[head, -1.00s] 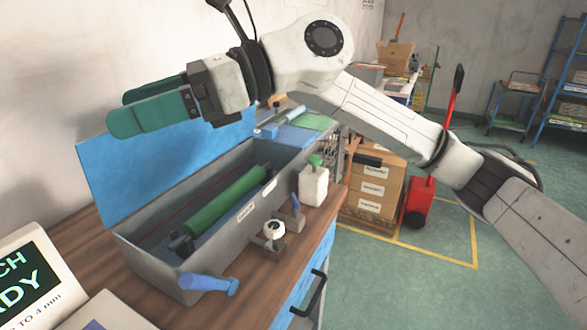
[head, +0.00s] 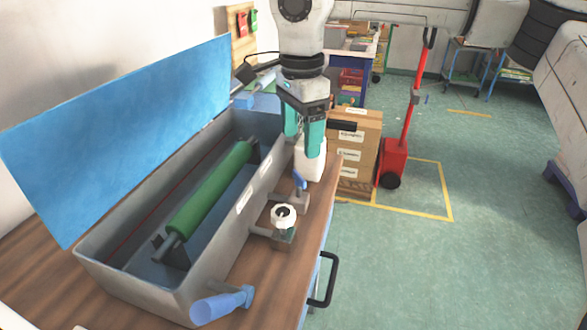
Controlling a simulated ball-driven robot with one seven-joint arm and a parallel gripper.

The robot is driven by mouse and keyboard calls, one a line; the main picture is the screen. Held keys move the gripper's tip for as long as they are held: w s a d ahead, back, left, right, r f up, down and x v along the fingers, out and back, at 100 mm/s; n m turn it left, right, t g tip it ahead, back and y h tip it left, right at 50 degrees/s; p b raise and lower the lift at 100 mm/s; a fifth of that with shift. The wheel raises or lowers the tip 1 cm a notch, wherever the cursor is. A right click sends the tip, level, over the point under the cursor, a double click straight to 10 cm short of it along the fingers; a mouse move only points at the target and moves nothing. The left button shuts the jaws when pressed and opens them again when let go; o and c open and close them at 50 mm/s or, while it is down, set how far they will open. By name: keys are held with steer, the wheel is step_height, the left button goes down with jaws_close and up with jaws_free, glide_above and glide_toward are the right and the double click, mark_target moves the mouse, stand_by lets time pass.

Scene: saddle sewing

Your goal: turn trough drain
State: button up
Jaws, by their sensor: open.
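The grey trough (head: 95,268) stands on the wooden bench with its blue lid (head: 120,130) raised and a green roller (head: 210,190) inside. On its right side are a small blue lever (head: 299,181) on a grey fitting and, nearer me, a white round knob (head: 283,212) on a grey block. A blue handle (head: 222,304) sticks out at the near end. I cannot tell which of these is the drain. My gripper (head: 304,142) points down with its green fingers apart and empty, above and beyond the blue lever, partly in front of a white bottle (head: 311,167).
The bench edge with a black drawer handle (head: 325,280) is at the right. Labelled cardboard boxes (head: 357,150) and a red wheeled unit (head: 393,160) stand on the floor beyond. Open floor lies to the right.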

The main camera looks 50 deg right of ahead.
mark_target(299, 175)
step_height(299, 175, down, 9)
steer(key=shift+a+r, duration=0.1)
stand_by(0.4)
steer(key=c, duration=1)
